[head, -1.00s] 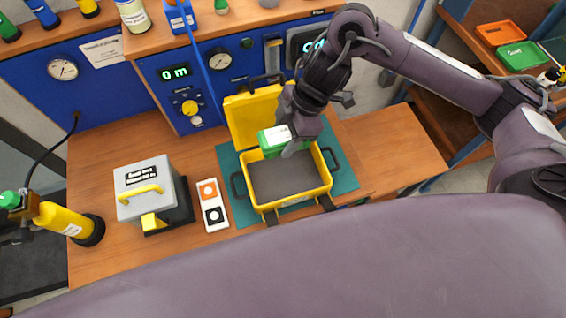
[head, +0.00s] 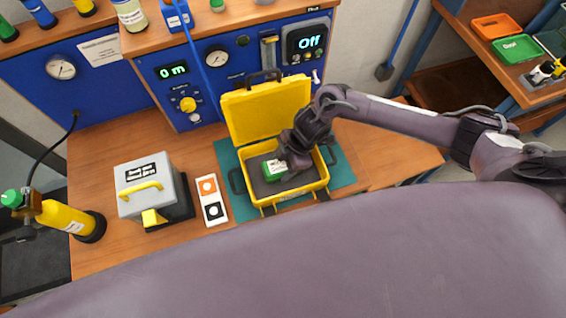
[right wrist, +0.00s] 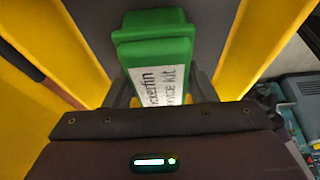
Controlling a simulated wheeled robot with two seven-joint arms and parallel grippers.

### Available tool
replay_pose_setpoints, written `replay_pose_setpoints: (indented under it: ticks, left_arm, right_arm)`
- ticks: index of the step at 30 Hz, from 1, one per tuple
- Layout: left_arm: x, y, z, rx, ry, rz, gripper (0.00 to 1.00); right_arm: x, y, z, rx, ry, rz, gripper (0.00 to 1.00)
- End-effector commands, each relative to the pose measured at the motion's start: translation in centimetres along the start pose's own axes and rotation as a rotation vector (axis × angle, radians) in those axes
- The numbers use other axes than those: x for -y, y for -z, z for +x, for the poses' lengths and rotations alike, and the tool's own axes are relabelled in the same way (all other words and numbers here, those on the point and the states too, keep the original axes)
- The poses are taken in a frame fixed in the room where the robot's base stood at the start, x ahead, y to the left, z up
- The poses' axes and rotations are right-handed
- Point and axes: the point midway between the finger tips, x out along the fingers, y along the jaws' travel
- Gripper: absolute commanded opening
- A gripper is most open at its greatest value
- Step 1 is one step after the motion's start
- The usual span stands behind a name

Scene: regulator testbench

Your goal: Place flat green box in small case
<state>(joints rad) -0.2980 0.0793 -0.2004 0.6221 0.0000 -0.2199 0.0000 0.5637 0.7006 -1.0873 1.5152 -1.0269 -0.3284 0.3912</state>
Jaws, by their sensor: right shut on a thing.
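The small yellow case (head: 262,204) stands open on a green mat, its lid (head: 266,111) tilted up at the back and a dark grey floor inside. The flat green box (head: 272,171) with a white label is inside the case's opening, low over the floor; I cannot tell whether it touches the floor. My right gripper (head: 287,166) is shut on the box. The right wrist view also shows the green box (right wrist: 155,45) between the fingers, with yellow case walls on both sides. My left gripper is not in view.
A grey box with a yellow handle (head: 146,187) and a white panel with orange and black squares (head: 212,199) stand left of the case. A yellow cylinder (head: 62,216) is farther left. The blue test panel (head: 170,92) rises behind. Bare wood (head: 390,150) lies right.

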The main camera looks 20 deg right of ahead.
Motion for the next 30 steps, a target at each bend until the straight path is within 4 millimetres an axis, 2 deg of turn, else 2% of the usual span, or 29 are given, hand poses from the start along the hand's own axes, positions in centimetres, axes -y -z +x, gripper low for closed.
replay_pose_setpoints:
  ticks: [10, 11, 16, 24, 27, 30]
  left_arm:
    - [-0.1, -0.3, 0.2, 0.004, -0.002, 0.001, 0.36]
    - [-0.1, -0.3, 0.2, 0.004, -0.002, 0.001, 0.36]
    - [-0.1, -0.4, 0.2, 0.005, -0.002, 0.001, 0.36]
    - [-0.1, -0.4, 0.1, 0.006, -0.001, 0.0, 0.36]
    - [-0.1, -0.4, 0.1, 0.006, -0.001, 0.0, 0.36]
    - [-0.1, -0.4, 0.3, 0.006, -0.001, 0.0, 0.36]
  right_arm:
    - [-0.1, -0.1, 0.3, -0.001, -0.002, 0.0, 0.19]
    - [0.0, -0.2, 0.4, 0.0, -0.001, 0.001, 0.52]
    - [0.0, -0.1, 0.3, 0.0, -0.001, 0.001, 0.72]
    - [0.0, -0.1, 0.1, 0.0, -0.001, 0.0, 0.72]
    - [-0.1, 0.0, -0.4, -0.001, -0.002, -0.001, 0.72]
    - [-0.2, -0.1, -1.8, -0.001, -0.004, -0.001, 0.72]
